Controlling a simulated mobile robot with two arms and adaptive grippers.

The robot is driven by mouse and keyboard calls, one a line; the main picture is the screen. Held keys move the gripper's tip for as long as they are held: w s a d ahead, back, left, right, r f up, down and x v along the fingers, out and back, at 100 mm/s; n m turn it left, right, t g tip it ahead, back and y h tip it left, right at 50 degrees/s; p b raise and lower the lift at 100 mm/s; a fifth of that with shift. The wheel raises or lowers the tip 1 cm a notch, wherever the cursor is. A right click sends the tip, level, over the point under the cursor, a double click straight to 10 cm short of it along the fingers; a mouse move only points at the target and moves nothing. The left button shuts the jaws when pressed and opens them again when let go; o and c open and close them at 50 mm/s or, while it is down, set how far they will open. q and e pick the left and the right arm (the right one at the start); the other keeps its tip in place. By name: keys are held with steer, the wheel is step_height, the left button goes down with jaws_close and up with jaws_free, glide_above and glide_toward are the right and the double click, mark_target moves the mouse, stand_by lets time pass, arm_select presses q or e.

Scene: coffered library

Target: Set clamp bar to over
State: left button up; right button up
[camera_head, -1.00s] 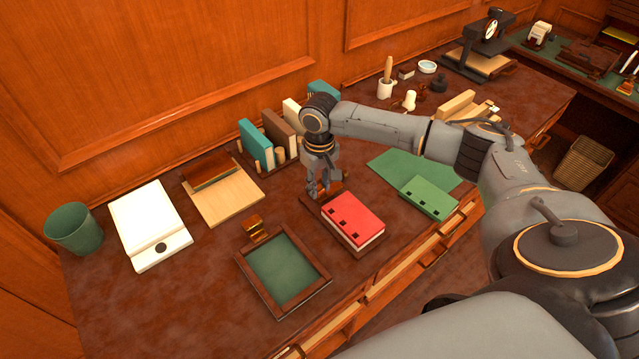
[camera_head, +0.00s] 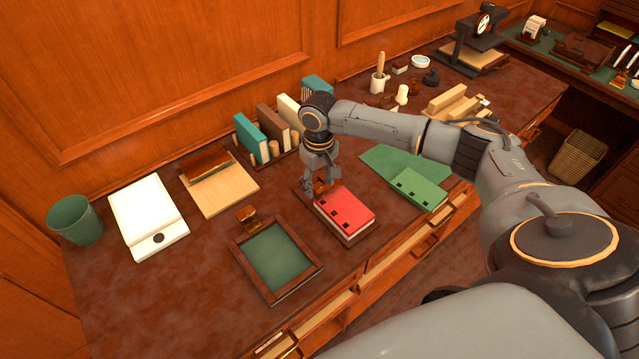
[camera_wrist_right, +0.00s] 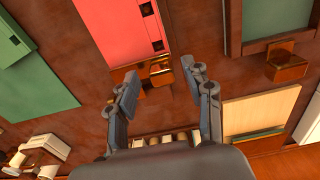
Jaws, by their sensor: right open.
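The red binder (camera_head: 345,210) lies on a dark wooden board on the desk. A glossy brown wooden piece, which looks like the clamp bar (camera_head: 324,187), stands at the board's back end. It also shows in the right wrist view as a shiny brown block (camera_wrist_right: 161,73) at the end of the red binder (camera_wrist_right: 112,28). My right gripper (camera_head: 318,190) is above this piece, pointing down. In the right wrist view, the fingers of my right gripper (camera_wrist_right: 161,80) are apart, with the brown piece seen between their tips. I cannot tell whether they touch it. My left gripper is not in view.
A green-lined tray (camera_head: 238,262) with a brown block behind it lies left of the binder. Upright books (camera_head: 252,139) stand behind my gripper. A green binder (camera_head: 420,188) lies to the right. A wooden board (camera_head: 228,198) and white scale (camera_head: 147,212) are further left.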

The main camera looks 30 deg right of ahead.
mark_target(320, 188)
step_height(320, 188, up, 11)
stand_by(0.3)
steer(key=shift+r, duration=0.1)
steer(key=shift+s, duration=0.1)
